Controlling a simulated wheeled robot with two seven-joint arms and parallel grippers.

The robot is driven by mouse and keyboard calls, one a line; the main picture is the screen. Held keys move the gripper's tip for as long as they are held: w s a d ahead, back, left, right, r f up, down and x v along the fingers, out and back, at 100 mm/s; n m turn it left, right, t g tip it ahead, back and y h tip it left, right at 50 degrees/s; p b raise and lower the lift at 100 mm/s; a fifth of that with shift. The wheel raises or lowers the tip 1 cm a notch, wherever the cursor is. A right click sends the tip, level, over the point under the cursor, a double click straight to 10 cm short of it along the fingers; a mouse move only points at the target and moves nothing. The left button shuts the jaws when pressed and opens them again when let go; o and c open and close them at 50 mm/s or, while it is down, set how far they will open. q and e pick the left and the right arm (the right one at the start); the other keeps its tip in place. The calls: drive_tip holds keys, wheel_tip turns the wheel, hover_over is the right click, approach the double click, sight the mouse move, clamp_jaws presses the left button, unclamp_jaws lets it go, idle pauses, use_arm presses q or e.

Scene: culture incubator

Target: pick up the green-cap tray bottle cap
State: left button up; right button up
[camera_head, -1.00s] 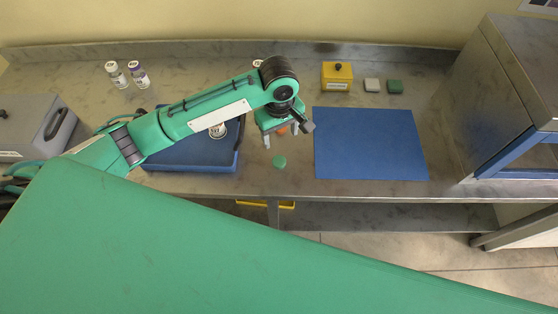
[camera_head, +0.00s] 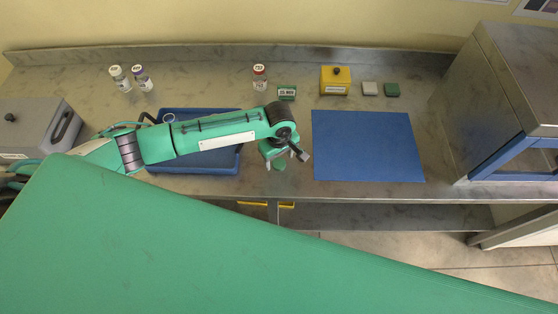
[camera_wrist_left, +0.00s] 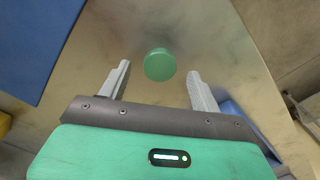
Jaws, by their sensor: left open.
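The green cap (camera_head: 278,165) lies on the bare metal bench between the blue tray (camera_head: 238,160) and the blue mat (camera_head: 368,146). In the left wrist view the round green cap (camera_wrist_left: 159,64) shows in line with the gap between the fingertips. My left gripper (camera_head: 281,162) points down over the cap and partly covers it in the head view. Its two grey fingers (camera_wrist_left: 158,72) are apart, with nothing between them but the view of the cap. Whether the fingertips are level with the cap I cannot tell. My arm hides much of the tray.
A yellow box (camera_head: 335,81) stands behind the mat. A metal incubator (camera_head: 500,100) is at the right, a grey box (camera_head: 38,128) at the left.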

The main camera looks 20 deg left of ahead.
use_arm(q)
drive_tip(key=shift+f, duration=0.9)
use_arm(e)
drive_tip(key=shift+a+r, duration=0.2)
drive_tip(key=shift+a, duration=0.1)
use_arm(q)
drive_tip(key=shift+c, duration=0.5)
drive_tip(key=c, duration=1)
drive_tip(key=shift+o, duration=0.2)
use_arm(e)
drive_tip(key=shift+d, duration=0.15)
use_arm(q)
drive_tip(key=shift+r, duration=0.2)
